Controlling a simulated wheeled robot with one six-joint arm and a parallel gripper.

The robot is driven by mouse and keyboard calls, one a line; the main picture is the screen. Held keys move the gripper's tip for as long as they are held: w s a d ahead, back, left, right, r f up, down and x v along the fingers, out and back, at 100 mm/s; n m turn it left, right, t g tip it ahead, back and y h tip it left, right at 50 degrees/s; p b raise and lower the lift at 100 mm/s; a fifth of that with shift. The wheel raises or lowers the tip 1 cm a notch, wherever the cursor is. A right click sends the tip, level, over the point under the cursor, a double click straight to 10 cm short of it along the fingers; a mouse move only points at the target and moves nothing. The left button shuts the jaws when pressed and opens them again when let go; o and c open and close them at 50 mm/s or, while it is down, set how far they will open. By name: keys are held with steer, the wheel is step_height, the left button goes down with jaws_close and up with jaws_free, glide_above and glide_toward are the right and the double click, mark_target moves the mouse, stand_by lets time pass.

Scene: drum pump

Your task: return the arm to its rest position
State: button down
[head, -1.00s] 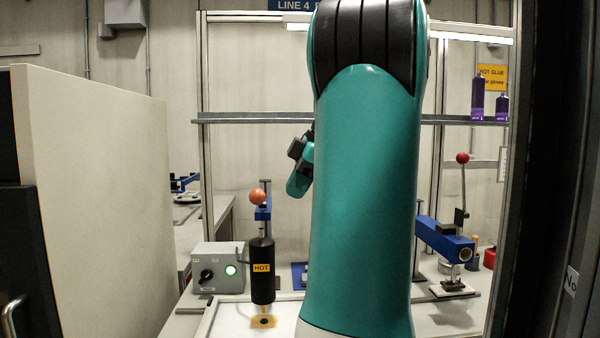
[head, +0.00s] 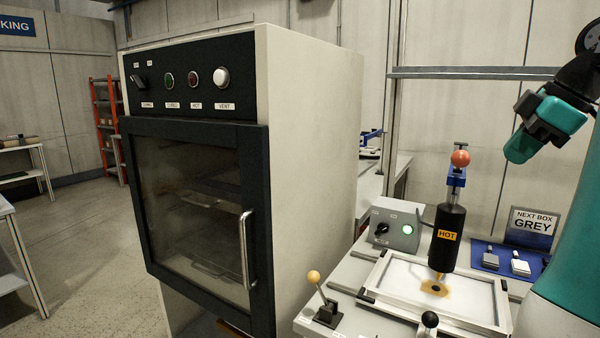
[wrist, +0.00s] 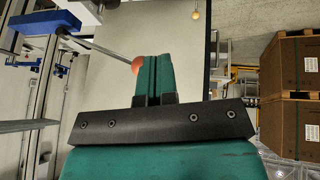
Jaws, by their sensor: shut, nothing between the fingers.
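My gripper (wrist: 152,75) shows in the wrist view, with its two teal fingers pressed together and nothing between them. Its dark bar crosses the middle of that view. In the head view my teal arm is at the right edge, raised above the bench, and its end is over the right part of the worktop. I cannot make out the fingertips there. An orange ball knob (wrist: 137,65) appears just behind the fingers in the wrist view; how far behind I cannot tell.
A large oven cabinet (head: 310,170) stands left of the bench. On the bench are a black HOT cylinder (head: 447,238), a framed white tray (head: 388,262), a grey switch box (head: 395,228) with a lit green button, and a yellow-knobbed lever (head: 325,312). Stacked cartons (wrist: 290,70) show at right.

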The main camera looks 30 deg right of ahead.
steer(key=shift+w+a, duration=0.1)
steer(key=w+a+f+g+y, duration=0.1)
steer(key=w+a+f+y, duration=0.15)
steer(key=w+a, duration=0.55)
steer(key=w+a+f+g+y, duration=0.1)
steer(key=w+a+f, duration=0.25)
steer(key=a, duration=0.85)
steer(key=s+a+f+g, duration=0.1)
steer(key=a+f, duration=0.1)
steer(key=a, duration=0.5)
steer(key=s+a+f+g, duration=0.1)
steer(key=a+f, duration=0.2)
steer(key=a, duration=0.3)
steer(key=s+a+f+g, duration=0.2)
steer(key=s+a+f, duration=0.3)
steer(key=s+a, duration=0.3)
steer(key=shift+s+a+f+n, duration=0.15)
steer(key=shift+s+f+n, duration=0.25)
steer(key=shift+s, duration=0.45)
